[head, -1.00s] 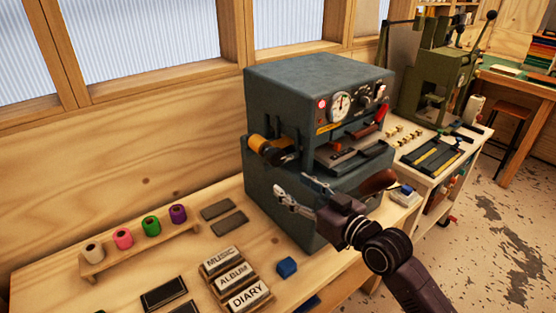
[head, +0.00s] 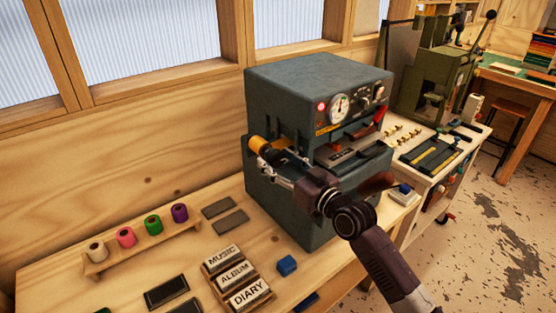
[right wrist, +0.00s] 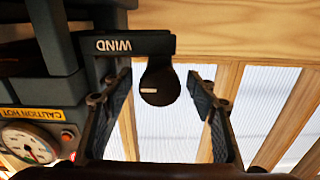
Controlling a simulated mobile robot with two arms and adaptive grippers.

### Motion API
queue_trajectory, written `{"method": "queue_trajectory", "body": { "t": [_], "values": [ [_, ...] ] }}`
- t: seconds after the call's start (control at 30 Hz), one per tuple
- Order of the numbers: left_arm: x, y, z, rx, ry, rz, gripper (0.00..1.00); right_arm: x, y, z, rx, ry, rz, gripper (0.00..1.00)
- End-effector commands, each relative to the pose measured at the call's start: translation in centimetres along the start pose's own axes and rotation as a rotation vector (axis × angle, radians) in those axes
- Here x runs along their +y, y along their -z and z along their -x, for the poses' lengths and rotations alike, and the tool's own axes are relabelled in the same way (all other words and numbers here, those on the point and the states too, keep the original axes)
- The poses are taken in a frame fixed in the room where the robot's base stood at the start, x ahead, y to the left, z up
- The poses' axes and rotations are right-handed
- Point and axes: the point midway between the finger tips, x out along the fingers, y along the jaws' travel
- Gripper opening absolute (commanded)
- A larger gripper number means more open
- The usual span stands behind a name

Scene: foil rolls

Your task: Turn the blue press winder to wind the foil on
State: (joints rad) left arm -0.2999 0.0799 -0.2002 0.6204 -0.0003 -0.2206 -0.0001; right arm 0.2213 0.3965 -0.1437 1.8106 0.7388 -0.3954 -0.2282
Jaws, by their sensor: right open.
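The blue-grey press (head: 318,85) stands on the wooden bench, with a gold foil roll (head: 261,144) at its left side. In the right wrist view, the winder is a dark round knob (right wrist: 160,86) with a small pale mark, beside a bracket (right wrist: 125,45) lettered WIND, upside down. My right gripper (head: 274,166) is by the roll, at the press's left front. Its fingers are open, one on each side of the knob in the right wrist view (right wrist: 160,82), with a visible gap to each. Contact is not seen. My left gripper is not in view.
Spare foil rolls stand on a wooden rack (head: 140,247) at the left. A green press (head: 437,80) stands at the right. The wall is close behind the roll.

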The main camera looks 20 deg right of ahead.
Motion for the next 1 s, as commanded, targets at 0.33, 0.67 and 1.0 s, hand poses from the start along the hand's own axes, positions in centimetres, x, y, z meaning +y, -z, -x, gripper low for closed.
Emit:
{"method": "queue_trajectory", "body": {
  "t": [0.33, 0.67, 1.0],
  "values": [
    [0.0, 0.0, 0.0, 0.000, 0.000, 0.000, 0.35, 0.0, -0.1, 0.0, -0.001, 0.000, 0.000, 0.31],
    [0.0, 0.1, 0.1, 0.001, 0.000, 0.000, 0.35, 0.0, 0.0, 0.1, -0.001, 0.000, -0.007, 0.10],
    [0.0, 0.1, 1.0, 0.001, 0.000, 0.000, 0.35, 0.0, 0.0, 0.0, -0.004, -0.001, -0.153, 0.10]
  ]
}}
